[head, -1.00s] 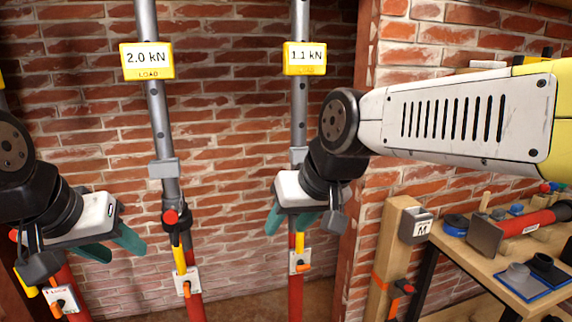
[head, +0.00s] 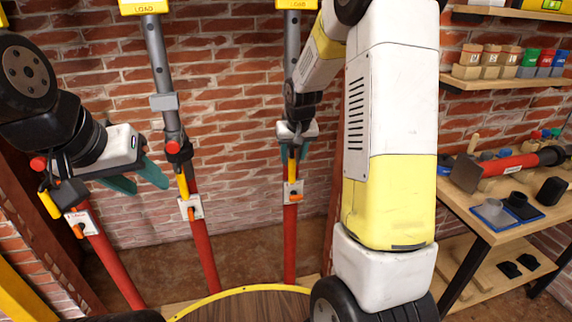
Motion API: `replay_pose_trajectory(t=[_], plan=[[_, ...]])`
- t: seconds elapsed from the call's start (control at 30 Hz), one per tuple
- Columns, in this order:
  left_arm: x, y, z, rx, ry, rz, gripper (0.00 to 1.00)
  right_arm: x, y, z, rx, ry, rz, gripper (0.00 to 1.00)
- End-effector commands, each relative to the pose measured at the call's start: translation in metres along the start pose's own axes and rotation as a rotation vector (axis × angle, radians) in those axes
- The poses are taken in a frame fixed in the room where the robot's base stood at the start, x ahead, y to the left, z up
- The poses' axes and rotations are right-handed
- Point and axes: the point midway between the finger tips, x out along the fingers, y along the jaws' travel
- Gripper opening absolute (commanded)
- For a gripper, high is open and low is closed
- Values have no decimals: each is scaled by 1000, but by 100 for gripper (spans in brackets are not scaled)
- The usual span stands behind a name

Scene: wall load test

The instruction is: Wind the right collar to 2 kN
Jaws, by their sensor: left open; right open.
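The right prop has a grey upper tube (head: 291,62) and a red lower tube (head: 290,245). Its load box (head: 296,4) is cut off at the top edge, so its number does not show. My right gripper (head: 292,152) is open at the right prop's collar, teal fingers pointing down, just above the yellow handle (head: 293,172). The gripper hides most of the collar; I cannot tell if the fingers touch it. My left gripper (head: 136,180) is open and empty, left of the middle prop's collar (head: 178,150) and in front of the left prop.
The middle prop (head: 205,255) and left prop (head: 115,265) stand against the brick wall. My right arm covers the area right of the right prop. A bench (head: 520,226) with a red tool (head: 505,168) and blocks stands at the right, below a shelf (head: 470,84).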

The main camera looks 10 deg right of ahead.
Motion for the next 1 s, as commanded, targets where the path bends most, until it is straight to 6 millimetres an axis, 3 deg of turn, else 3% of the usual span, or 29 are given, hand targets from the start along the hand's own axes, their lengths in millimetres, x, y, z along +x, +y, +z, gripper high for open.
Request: replay_pose_trajectory(t=[0.6, 0.97, 1.0], plan=[[0, 0, 0, 0, 0, 0, 44, 78, 1, -1, -3, -4, 4, 44], [0, 0, 0, 0, 0, 0, 44, 85, 1, -1, -3, -3, 4, 44], [0, 0, 0, 0, 0, 0, 44, 84, 1, -1, -3, -3, 4, 38]])
